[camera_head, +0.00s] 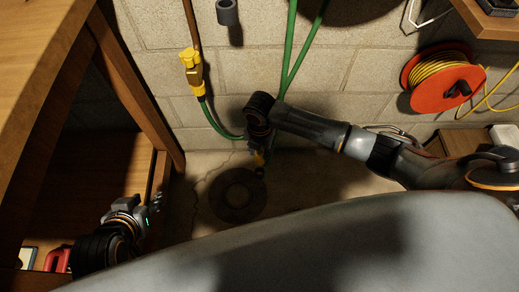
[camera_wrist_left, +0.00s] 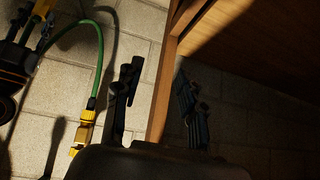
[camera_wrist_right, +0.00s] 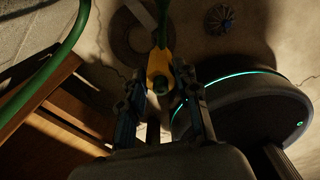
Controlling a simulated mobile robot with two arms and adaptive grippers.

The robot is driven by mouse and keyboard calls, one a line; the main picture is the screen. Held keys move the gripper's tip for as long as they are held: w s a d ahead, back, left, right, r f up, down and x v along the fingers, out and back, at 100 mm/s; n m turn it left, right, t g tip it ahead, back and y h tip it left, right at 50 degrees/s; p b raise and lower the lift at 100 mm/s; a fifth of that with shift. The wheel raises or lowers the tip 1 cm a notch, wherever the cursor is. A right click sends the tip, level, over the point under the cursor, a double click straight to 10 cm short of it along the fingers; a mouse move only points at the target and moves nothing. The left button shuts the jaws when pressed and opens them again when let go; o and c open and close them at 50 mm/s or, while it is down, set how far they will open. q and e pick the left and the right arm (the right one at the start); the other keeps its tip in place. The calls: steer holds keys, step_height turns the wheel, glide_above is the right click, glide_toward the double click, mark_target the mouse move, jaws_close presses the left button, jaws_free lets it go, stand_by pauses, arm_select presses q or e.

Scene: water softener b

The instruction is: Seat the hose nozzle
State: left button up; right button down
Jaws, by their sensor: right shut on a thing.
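The yellow hose nozzle (camera_wrist_right: 160,64) is between the fingers of my right gripper (camera_wrist_right: 163,92), which is shut on it. In the head view the nozzle (camera_head: 259,158) shows just below this gripper, near a dark round ring (camera_head: 238,195) on the floor. The ring (camera_wrist_right: 126,40) lies beyond the nozzle in the right wrist view. A green hose (camera_head: 216,126) runs from a yellow wall connector (camera_head: 191,65) towards the right gripper. My left gripper (camera_wrist_left: 157,98) is open and empty, beside the wooden bench in the head view.
A wooden bench (camera_head: 122,85) stands at the left, its leg close to my left gripper. Green hoses (camera_head: 291,50) hang down the block wall. An orange cable reel (camera_head: 440,80) is on the wall at right. A small ribbed disc (camera_wrist_right: 219,19) shows beyond the right gripper.

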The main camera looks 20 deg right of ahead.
steer(key=shift+p, duration=0.4)
steer(key=shift+f, duration=0.25)
step_height(320, 180, down, 4)
steer(key=shift+r+b, duration=0.15)
steer(key=shift+b, duration=1)
steer(key=shift+f, duration=0.2)
arm_select(q)
steer(key=w+d+r+t+h, duration=0.1)
steer(key=w+d+r+t, duration=0.1)
steer(key=w+r+t, duration=0.2)
steer(key=shift+w+d+r+t, duration=0.25)
steer(key=shift+w+r, duration=0.35)
steer(key=shift+w, duration=0.45)
steer(key=shift+s+a+f+g, duration=0.3)
steer(key=shift+s+f+g, duration=0.2)
steer(key=shift+f, duration=0.1)
steer(key=shift+s+a+f+g, duration=0.25)
steer(key=shift+s+f+g, duration=0.1)
steer(key=shift+s+f, duration=0.15)
